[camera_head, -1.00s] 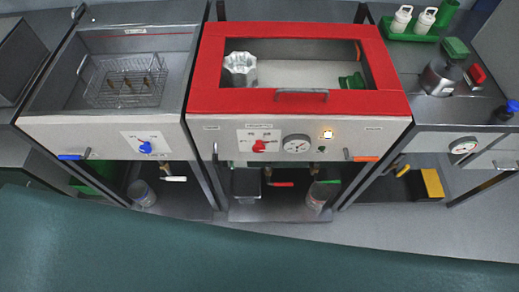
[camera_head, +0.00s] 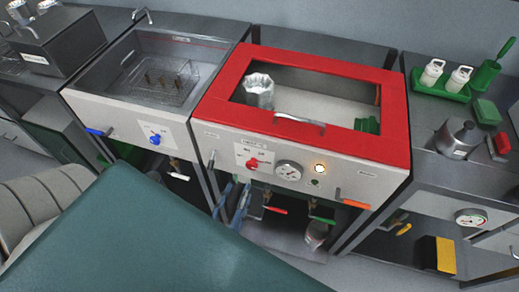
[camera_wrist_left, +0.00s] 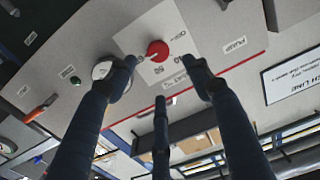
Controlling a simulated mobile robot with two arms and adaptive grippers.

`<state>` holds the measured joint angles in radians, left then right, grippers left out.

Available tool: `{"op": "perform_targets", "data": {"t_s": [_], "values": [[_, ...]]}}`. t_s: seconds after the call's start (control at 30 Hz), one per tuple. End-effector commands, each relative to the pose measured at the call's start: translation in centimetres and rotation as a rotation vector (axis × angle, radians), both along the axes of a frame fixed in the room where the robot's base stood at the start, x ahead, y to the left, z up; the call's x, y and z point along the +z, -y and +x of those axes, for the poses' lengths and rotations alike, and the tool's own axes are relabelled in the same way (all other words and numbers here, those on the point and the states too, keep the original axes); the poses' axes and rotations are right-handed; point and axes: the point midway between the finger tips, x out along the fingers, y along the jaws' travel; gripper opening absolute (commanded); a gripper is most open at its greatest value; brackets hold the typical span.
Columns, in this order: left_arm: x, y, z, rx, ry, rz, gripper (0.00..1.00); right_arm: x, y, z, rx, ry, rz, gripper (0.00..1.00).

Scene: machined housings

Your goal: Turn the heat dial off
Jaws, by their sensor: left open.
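A red dial (camera_head: 252,163) sits on a white label plate on the front panel of the red-framed unit (camera_head: 395,120). In the left wrist view the red dial (camera_wrist_left: 157,50) shows up close, with small lettering around it. My left gripper (camera_head: 231,190) has dark blue fingers and is just below and in front of that panel. In the left wrist view its fingers (camera_wrist_left: 160,75) are spread open and empty. Two fingertips lie either side of the dial and a third lies below it in the picture. I see no clear contact with the dial. My right gripper is out of view.
A round gauge (camera_head: 289,171) and a lit lamp (camera_head: 320,168) are right of the dial. An orange handle (camera_head: 356,204) is further right. The left unit carries a blue dial (camera_head: 155,140) and a blue handle (camera_head: 97,132). A metal pot (camera_head: 258,92) stands inside the red-framed unit.

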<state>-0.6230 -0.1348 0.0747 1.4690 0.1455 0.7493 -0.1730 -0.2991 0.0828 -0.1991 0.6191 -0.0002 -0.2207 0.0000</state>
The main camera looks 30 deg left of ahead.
Motion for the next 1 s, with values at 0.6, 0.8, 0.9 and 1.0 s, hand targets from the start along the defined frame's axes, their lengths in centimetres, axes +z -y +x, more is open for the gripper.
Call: {"op": "perform_targets", "data": {"t_s": [0.6, 0.8, 0.9, 1.0], "values": [[0.0, -2.1, 9.3, -0.003, -0.002, 0.0, 0.51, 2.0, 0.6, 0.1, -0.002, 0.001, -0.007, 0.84], [-0.1, -2.2, 9.5, -0.003, -0.004, -0.001, 0.51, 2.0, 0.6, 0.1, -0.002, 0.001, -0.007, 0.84], [-0.1, -2.2, 9.5, -0.003, -0.003, -0.001, 0.51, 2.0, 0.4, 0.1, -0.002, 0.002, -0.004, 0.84], [-0.1, -2.2, 9.5, -0.003, -0.003, -0.001, 0.37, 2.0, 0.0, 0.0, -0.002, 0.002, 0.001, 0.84]]}}
